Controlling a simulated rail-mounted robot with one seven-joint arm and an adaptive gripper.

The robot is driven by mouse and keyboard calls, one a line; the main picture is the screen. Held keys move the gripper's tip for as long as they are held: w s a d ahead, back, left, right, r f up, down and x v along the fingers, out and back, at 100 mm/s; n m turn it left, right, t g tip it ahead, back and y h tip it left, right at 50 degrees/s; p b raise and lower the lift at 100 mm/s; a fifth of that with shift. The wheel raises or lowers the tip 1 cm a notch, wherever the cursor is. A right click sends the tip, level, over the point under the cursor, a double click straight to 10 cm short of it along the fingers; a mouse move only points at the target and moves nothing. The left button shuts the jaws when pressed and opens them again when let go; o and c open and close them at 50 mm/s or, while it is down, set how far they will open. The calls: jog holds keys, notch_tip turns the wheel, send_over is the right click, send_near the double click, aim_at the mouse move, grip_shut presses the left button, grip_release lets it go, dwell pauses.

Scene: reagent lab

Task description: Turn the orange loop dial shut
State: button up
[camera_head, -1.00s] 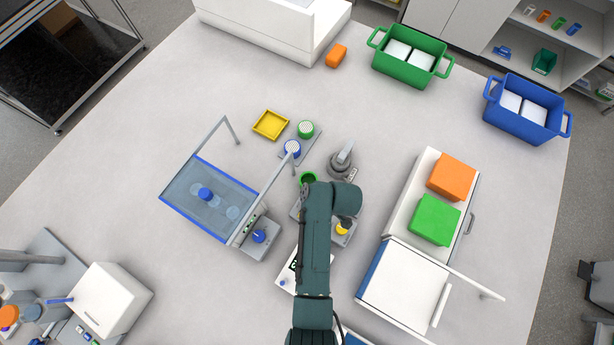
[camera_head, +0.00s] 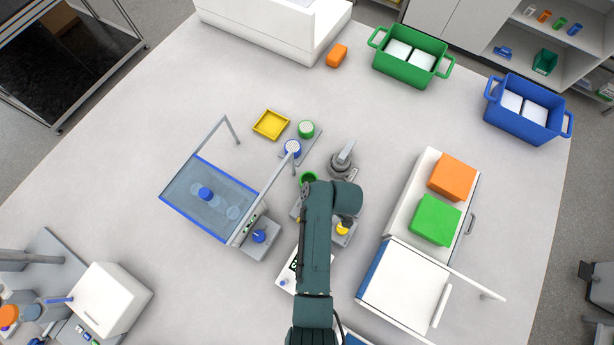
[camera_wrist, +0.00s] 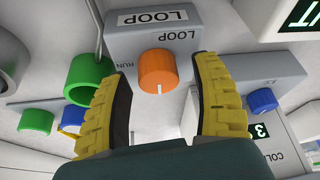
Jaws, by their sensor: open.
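The orange loop dial (camera_wrist: 157,70) is on the front of a grey box (camera_wrist: 175,38) labelled LOOP in the wrist view. A white mark on the dial points toward the bottom of the picture, and the word RUN stands to its left. My gripper (camera_wrist: 163,90) is open, with one yellow ribbed finger on each side of the dial. Gaps show between the fingers and the dial, and I see no contact. In the head view my arm (camera_head: 318,240) covers the dial and the gripper.
Beside the dial are a green ring (camera_wrist: 90,80) on the left and a blue knob (camera_wrist: 262,100) on a grey box at right. In the head view, a blue-edged tray (camera_head: 180,218) stands left and a white case (camera_head: 405,285) right.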

jog(key=v, duration=1.2)
